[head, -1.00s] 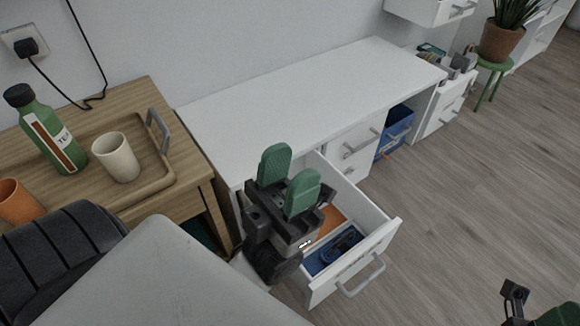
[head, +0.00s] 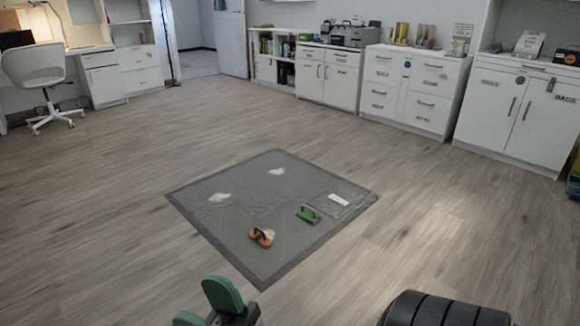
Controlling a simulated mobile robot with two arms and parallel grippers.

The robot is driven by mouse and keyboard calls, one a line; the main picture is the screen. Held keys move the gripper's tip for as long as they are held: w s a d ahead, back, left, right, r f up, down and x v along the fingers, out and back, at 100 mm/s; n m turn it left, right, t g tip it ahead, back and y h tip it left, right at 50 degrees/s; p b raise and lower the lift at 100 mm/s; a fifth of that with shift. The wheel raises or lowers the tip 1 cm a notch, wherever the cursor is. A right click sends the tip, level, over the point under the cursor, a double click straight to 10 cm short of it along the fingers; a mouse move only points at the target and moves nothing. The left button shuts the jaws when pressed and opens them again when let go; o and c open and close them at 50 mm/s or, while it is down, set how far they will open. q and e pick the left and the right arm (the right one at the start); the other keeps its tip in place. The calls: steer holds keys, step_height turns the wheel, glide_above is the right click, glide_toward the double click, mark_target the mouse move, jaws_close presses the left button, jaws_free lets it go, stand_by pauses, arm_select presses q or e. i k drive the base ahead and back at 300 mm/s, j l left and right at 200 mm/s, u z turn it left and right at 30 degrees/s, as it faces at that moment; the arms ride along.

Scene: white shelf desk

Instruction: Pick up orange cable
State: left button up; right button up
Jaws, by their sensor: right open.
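My left gripper is not in view.
The grey mat (head: 240,228) lies on the wooden floor, bearing an orange item with a dark handle (head: 262,237) and a green-handled tool (head: 308,214). White cabinets (head: 410,88) line the back wall. A white chair (head: 38,72) stands far left. The floor around the mat is clear.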

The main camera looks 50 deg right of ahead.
mark_target(259, 236)
steer(key=z, duration=1.45)
steer(key=i+l, duration=0.15)
steer(key=i, duration=0.35)
steer(key=i+l, duration=0.15)
steer(key=i, duration=0.35)
steer(key=i+l, duration=0.1)
steer(key=i, duration=0.4)
steer(key=i+l, duration=0.15)
steer(key=i, duration=0.35)
steer(key=i+l, duration=0.15)
steer(key=i, duration=0.35)
steer(key=u, duration=0.05)
